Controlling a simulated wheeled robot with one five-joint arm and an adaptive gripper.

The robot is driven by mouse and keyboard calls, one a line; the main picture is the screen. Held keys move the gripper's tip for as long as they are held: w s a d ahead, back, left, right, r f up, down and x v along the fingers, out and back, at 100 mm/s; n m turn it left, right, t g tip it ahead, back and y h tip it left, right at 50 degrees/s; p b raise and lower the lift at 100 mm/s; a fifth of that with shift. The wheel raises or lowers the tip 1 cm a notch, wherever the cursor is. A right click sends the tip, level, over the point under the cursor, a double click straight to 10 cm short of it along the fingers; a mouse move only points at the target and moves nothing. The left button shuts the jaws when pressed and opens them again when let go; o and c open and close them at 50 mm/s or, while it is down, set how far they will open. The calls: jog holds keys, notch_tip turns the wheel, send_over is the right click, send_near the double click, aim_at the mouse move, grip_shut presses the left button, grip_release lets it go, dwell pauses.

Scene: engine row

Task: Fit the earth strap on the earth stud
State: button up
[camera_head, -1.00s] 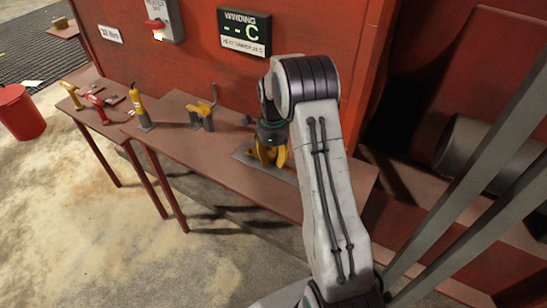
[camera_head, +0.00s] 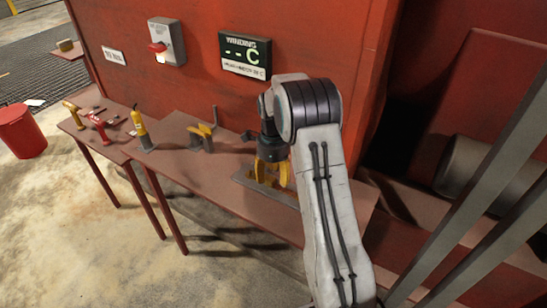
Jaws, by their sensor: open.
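My gripper (camera_head: 272,180) is at the right part of the long brown bench (camera_head: 190,172), its yellow fingers pointing down and apart. It is open, low over a flat grey plate (camera_head: 247,176) on the bench. My arm hides part of the plate and the bench behind it. I cannot pick out the earth strap or the earth stud for certain. Nothing is clearly seen between the fingers, and I cannot tell whether they touch the plate.
A grey bracket with a yellow part (camera_head: 203,136) stands left of my gripper. A yellow tool (camera_head: 140,127), a red tool (camera_head: 100,128) and another yellow tool (camera_head: 74,114) are farther left. A display (camera_head: 245,56) hangs behind on the red wall. A red bucket (camera_head: 20,131) stands on the floor.

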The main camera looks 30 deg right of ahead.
aim_at(273, 179)
notch_tip(273, 179, up, 10)
jog(key=shift+w+f, duration=0.15)
jog(key=shift+f, duration=0.05)
dwell(0.7)
